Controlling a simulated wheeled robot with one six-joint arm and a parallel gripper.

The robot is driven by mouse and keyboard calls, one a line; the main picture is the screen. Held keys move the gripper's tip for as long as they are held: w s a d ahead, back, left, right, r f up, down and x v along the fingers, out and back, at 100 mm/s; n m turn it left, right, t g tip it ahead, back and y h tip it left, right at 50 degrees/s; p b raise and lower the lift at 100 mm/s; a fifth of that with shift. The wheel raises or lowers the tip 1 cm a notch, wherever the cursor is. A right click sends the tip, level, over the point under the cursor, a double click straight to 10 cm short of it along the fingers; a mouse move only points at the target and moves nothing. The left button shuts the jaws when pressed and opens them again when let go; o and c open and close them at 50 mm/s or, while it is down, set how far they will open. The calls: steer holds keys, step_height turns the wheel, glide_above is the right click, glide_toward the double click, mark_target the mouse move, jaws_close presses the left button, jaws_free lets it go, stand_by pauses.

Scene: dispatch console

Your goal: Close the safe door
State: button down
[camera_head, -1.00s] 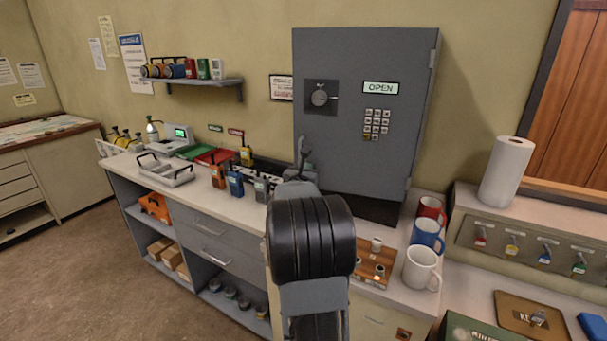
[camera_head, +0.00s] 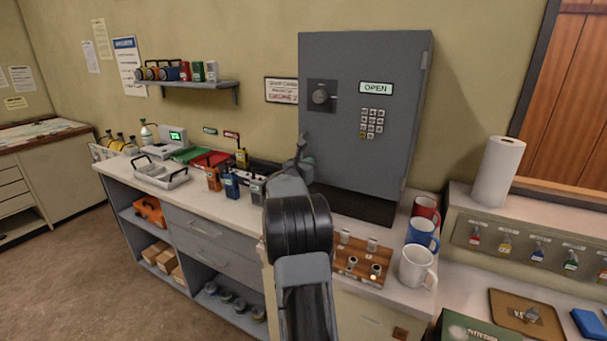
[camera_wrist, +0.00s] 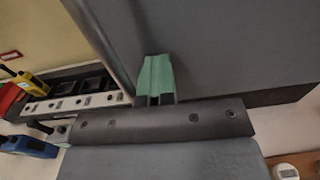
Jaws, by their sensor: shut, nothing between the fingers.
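The grey safe (camera_head: 345,165) stands on the counter against the wall, its door facing me. The door carries a round dial, a keypad and a sign (camera_head: 376,88) reading OPEN. The door's free edge is on the left and its hinges are on the right. I cannot tell whether a narrow gap is left at the free edge. My gripper (camera_head: 303,148) is at the lower left of the door. In the wrist view, its green fingertips (camera_wrist: 156,72) are together and empty, in front of the grey door (camera_wrist: 215,50) near its left edge. Contact is unclear.
Several radios (camera_head: 232,185) and a charger strip (camera_wrist: 75,103) sit left of the safe. A wooden board with small knobs (camera_head: 358,262) lies in front of it. Three mugs (camera_head: 417,266) stand to its right, with a paper towel roll (camera_head: 497,172) beyond.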

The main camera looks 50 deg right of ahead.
steer(key=shift+r, duration=0.35)
steer(key=b+v, duration=0.6)
steer(key=v, duration=0.8)
steer(key=shift+s+f, duration=0.2)
steer(key=shift+f, duration=0.15)
